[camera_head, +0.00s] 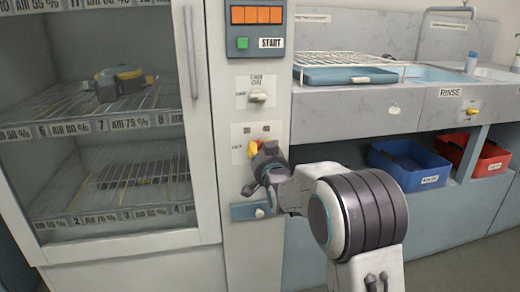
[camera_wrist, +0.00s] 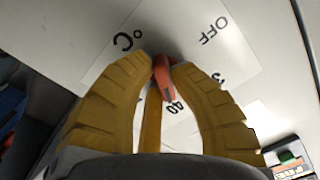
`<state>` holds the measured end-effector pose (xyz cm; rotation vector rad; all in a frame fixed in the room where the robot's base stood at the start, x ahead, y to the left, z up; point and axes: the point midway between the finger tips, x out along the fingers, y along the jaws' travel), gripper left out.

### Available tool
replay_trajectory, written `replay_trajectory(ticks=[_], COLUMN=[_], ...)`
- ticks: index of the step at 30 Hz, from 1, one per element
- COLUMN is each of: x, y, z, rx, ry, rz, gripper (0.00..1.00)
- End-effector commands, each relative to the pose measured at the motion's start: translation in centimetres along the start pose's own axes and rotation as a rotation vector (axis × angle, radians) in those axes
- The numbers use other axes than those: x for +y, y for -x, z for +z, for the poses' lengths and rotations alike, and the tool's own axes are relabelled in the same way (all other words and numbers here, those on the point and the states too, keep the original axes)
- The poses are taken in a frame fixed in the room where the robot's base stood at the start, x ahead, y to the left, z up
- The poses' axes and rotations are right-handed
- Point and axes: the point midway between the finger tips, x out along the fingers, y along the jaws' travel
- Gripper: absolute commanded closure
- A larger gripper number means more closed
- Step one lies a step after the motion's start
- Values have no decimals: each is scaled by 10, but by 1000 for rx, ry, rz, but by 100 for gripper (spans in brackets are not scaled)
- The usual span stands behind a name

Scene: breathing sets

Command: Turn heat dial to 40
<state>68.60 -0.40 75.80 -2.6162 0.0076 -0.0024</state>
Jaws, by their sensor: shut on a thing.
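The heat dial is a red-orange knob (camera_wrist: 163,75) on a white label plate (camera_head: 237,143) on the cabinet's front column. In the wrist view the plate is turned, with "°C", "OFF", a partly hidden "3..." and "40" around the knob. The knob's dark-marked end lies beside the "40" and points roughly toward it. My gripper (camera_head: 255,149) has its yellow fingers (camera_wrist: 164,66) closed around the knob from both sides. In the head view the fingers and wrist hide most of the knob.
Above the dial are another white knob (camera_head: 258,97) and a panel with a green START button (camera_head: 242,43). A blue plate with a knob (camera_head: 260,212) is below. The glass-door drying cabinet (camera_head: 110,120) stands left. The sink counter (camera_head: 400,98) and blue bin (camera_head: 410,165) are right.

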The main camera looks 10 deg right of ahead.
Motion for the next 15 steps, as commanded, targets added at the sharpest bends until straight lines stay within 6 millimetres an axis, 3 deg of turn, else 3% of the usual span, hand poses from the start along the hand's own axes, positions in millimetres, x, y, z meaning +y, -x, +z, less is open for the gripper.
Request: replay_trajectory(ticks=[2,3,11,15], x=[-2,-2,-1,-1], y=[0,0,0,0], z=[0,0,0,0], rx=[0,0,0,0], ry=[1,1,1,1], rz=[-4,-4,-2,-1], gripper=[100,77,54,54])
